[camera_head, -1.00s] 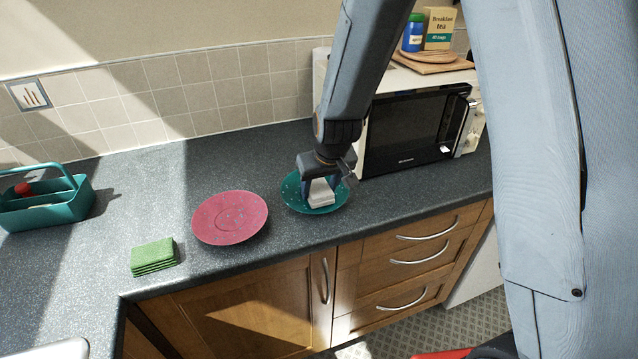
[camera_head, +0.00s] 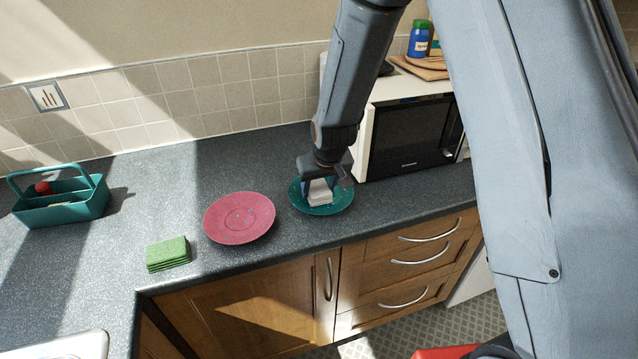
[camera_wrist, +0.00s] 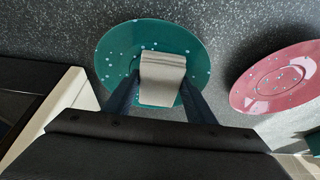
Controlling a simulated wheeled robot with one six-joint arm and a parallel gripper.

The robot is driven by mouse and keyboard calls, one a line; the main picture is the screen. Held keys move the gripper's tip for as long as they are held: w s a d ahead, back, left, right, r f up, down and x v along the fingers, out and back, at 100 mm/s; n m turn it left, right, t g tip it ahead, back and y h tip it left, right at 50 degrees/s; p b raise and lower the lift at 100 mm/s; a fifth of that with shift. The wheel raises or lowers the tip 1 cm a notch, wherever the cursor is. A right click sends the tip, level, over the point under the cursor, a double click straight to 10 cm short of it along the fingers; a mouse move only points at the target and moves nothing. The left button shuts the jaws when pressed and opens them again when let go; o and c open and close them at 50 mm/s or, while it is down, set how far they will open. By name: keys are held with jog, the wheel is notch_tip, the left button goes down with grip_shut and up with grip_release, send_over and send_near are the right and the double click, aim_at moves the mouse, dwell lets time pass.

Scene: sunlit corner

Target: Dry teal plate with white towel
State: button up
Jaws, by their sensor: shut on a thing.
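The teal plate (camera_head: 335,204) lies on the dark counter in front of the microwave. It also shows in the wrist view (camera_wrist: 112,52), with pale blue droplet-like spots on its face. My gripper (camera_head: 320,189) is over the plate, pointing down, shut on a folded white towel (camera_head: 319,196). In the wrist view the towel (camera_wrist: 162,78) sits between my two fingers, over the plate's middle, and seems to touch it. It hides the plate's centre.
A pink plate (camera_head: 238,217) with some spots lies left of the teal one. A green sponge stack (camera_head: 168,254) and a teal caddy (camera_head: 62,208) are further left. The microwave (camera_head: 410,140) stands close behind on the right. The counter's front edge is near.

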jog(key=shift+s, duration=0.95)
jog(key=shift+w+d+f+b, duration=0.2)
jog(key=shift+w+b, duration=0.1)
jog(key=shift+b, duration=0.3)
jog(key=w+b, duration=0.1)
jog(key=b, duration=0.1)
jog(key=shift+d+b, duration=0.2)
jog(key=shift+b, duration=0.1)
jog(key=shift+w+d+r+b, duration=0.1)
jog(key=shift+w+d+b, duration=0.1)
jog(key=shift+w+b, duration=0.25)
jog(key=shift+w+d+r+b, duration=0.1)
jog(key=shift+w+d+b, duration=0.1)
jog(key=shift+w+b, duration=0.25)
jog(key=shift+s+r+p, duration=0.1)
jog(key=shift+s+p, duration=0.3)
jog(key=shift+s, duration=1.25)
jog(key=shift+w+a+p, duration=0.4)
jog(key=shift+w+p, duration=0.25)
jog(key=shift+w, duration=0.15)
jog(key=shift+w+a+p, duration=0.4)
jog(key=shift+w+p, duration=0.2)
jog(key=shift+w, duration=0.2)
